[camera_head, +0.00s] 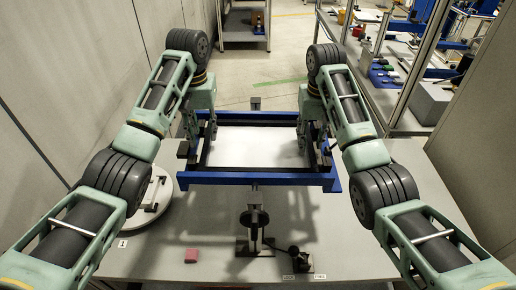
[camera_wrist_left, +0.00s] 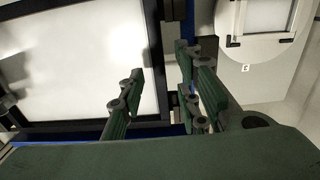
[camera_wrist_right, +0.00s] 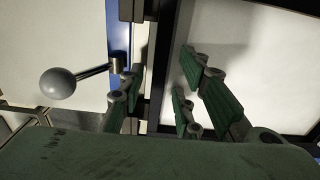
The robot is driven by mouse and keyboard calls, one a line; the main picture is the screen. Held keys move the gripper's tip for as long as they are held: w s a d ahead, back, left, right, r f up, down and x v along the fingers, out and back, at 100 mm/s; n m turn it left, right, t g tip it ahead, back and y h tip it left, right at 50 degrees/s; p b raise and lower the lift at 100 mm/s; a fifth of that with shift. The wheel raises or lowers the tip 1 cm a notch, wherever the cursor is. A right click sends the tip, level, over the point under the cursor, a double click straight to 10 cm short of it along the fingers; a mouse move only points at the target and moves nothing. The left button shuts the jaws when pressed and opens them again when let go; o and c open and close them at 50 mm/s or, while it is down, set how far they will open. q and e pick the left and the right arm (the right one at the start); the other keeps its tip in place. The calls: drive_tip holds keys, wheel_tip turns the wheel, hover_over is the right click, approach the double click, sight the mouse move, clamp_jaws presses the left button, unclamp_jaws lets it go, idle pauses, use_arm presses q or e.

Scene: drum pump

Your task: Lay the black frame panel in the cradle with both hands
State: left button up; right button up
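The black frame panel (camera_head: 262,167) has a black rim around a white sheet. It lies level inside the blue cradle (camera_head: 250,179), though I cannot tell whether it is fully seated. My left gripper (camera_head: 188,140) is at the panel's left side. In the left wrist view, its fingers (camera_wrist_left: 158,98) stand apart on either side of the black rim (camera_wrist_left: 171,50). My right gripper (camera_head: 314,142) is at the panel's right side. In the right wrist view, its fingers (camera_wrist_right: 160,95) also stand apart with the rim (camera_wrist_right: 157,75) between them.
A round white turntable (camera_head: 156,205) stands left of the cradle. A handwheel (camera_head: 254,218) is in front of the cradle. A grey ball-ended lever (camera_wrist_right: 58,83) is beside my right gripper.

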drive_tip(key=shift+r, duration=0.1)
drive_tip(key=shift+w+r, duration=0.1)
drive_tip(key=shift+r, duration=0.8)
use_arm(q)
wheel_tip(320, 180, up, 9)
use_arm(e)
wheel_tip(320, 180, up, 10)
use_arm(q)
drive_tip(key=shift+s+f, duration=0.1)
